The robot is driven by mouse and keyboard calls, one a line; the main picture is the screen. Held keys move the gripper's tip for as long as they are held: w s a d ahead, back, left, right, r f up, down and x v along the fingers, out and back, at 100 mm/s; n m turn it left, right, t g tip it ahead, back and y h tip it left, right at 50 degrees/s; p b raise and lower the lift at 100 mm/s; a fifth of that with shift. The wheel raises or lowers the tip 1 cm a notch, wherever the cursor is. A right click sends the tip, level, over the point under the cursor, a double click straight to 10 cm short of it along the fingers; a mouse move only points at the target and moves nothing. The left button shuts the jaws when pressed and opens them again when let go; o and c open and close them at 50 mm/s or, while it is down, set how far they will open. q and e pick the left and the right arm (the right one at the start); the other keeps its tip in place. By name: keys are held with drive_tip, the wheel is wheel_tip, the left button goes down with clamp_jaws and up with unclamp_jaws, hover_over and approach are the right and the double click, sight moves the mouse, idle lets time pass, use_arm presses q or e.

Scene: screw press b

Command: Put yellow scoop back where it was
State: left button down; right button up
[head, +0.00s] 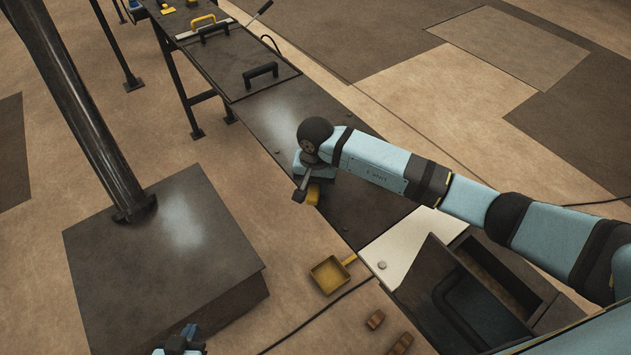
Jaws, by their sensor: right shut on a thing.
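A yellow scoop (329,275) with a square open pan shows at the left side of the bench's pale near panel. Its short handle points up and right to the panel's edge. I cannot tell whether it rests on the floor or sits higher. My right gripper (303,189) is over the left edge of the dark bench top, above and left of the scoop and apart from it. It is shut on a small yellow thing (313,195), mostly hidden by the gripper. My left gripper (180,342) shows only partly at the bottom edge, and its jaws are unclear.
The dark bench top (285,112) runs away to the far left, with handled plates on it. An open bin (455,292) is at the near right. A dark block with a thick post (165,260) stands left.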

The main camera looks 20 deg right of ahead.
drive_tip(key=shift+f, duration=0.1)
drive_tip(key=o, duration=1)
drive_tip(key=shift+c, duration=0.2)
drive_tip(key=shift+r, duration=0.35)
wheel_tip(320, 180, up, 11)
drive_tip(key=shift+w+f+b, duration=0.15)
drive_tip(key=shift+f+b, duration=0.05)
drive_tip(key=shift+b, duration=1)
drive_tip(key=shift+r, duration=0.55)
drive_tip(key=shift+r, duration=0.1)
